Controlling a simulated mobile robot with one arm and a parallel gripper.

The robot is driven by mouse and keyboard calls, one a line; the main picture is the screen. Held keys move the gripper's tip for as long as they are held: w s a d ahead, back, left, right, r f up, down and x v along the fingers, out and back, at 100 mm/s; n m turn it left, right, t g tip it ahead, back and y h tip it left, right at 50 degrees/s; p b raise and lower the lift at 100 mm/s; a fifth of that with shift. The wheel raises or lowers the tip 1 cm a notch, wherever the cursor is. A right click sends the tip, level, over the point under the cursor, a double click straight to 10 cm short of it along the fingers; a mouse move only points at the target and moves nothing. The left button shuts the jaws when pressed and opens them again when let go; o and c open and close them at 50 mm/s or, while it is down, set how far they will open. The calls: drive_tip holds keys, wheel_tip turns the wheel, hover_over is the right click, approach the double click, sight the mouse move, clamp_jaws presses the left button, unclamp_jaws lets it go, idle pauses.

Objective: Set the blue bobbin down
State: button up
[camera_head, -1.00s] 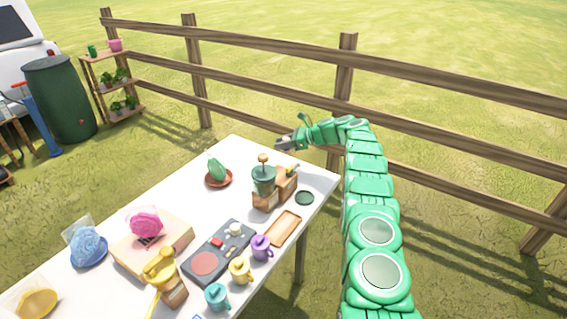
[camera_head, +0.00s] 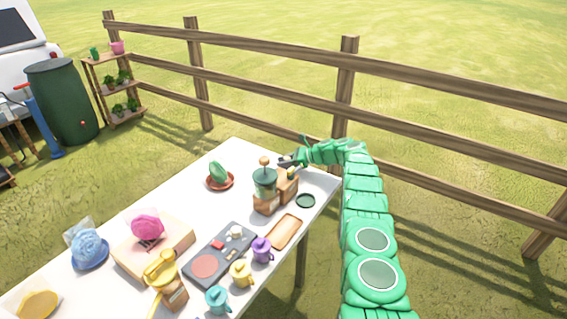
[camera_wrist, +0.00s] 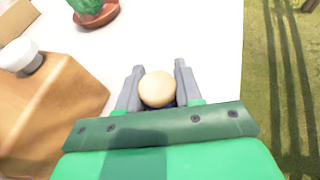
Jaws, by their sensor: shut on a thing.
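The blue bobbin (camera_wrist: 157,89) is between my gripper's fingers in the wrist view. Its round pale wooden end faces the camera, and only a little dark blue shows beneath it. My gripper (camera_wrist: 160,70) is shut on it, with one grey finger on each side. In the head view my gripper (camera_head: 289,161) is over the far right end of the white table (camera_head: 150,194), just beyond a wooden block (camera_head: 287,186). The bobbin's lower end is hidden, so I cannot tell whether it touches the table.
A green object on a red saucer (camera_head: 220,183) is further left. White table is bare beyond the bobbin; grass drops off right in the wrist view.

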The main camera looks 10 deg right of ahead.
drive_tip(key=shift+f, duration=0.15)
drive_tip(key=o, duration=1)
drive_tip(key=shift+o, duration=0.2)
